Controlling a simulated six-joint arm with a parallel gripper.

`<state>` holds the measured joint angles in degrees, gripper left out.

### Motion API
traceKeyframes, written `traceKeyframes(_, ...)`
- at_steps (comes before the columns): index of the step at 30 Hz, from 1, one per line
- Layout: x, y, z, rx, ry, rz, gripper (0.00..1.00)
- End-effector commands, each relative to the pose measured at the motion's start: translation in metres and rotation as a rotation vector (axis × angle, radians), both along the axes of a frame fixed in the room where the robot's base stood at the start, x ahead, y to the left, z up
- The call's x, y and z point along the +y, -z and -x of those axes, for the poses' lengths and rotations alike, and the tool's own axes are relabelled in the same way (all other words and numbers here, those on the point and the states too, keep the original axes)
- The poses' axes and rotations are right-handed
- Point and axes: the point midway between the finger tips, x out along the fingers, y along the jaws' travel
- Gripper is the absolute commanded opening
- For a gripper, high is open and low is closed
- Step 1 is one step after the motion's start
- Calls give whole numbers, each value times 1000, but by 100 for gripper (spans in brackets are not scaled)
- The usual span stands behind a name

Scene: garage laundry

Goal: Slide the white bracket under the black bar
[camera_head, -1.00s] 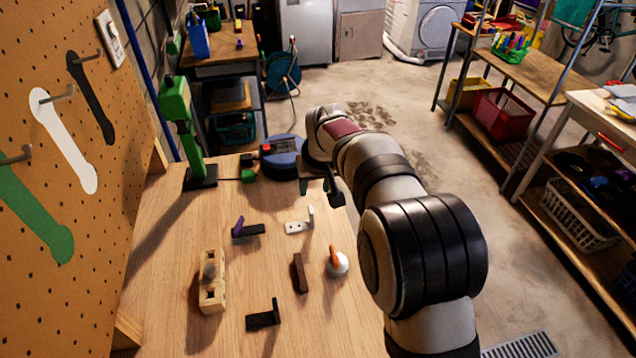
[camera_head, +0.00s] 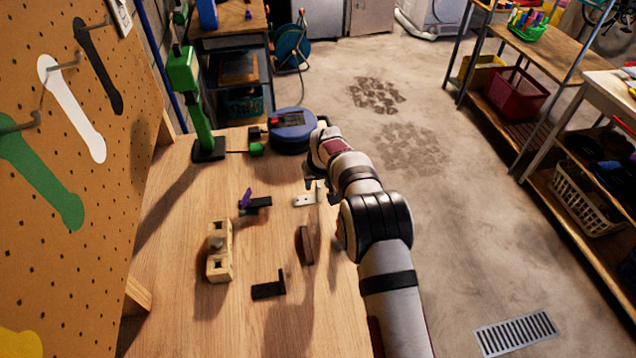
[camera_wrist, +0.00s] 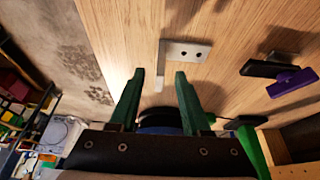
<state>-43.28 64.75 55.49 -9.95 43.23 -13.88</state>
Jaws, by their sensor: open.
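The white bracket (camera_head: 304,201) lies flat on the wooden bench, with one arm standing up at its right end; the upright is partly hidden by my gripper in the head view. In the wrist view the white bracket (camera_wrist: 187,52) shows two holes. My gripper (camera_wrist: 160,76) is open, and its green fingertips appear on either side of the upright arm, not visibly closed on it. My gripper (camera_head: 316,184) is just above the bracket in the head view. A black bar (camera_head: 260,202) lies left of the bracket, with a purple piece (camera_head: 245,198) against it.
A dark brown block (camera_head: 303,246), a black L-shaped piece (camera_head: 268,290) and a pale wooden block (camera_head: 220,252) stand nearer on the bench. A green stand (camera_head: 203,110) and a blue round object (camera_head: 291,131) are behind. Bare bench lies between these things.

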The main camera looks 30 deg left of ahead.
Motion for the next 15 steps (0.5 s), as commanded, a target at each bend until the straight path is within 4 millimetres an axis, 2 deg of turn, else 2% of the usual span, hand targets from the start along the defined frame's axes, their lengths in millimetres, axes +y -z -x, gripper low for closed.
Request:
traceKeyframes(11, 2, 6, -2, 0, 0, 0, 48)
traceKeyframes(15, 2, 6, -2, 0, 0, 0, 24)
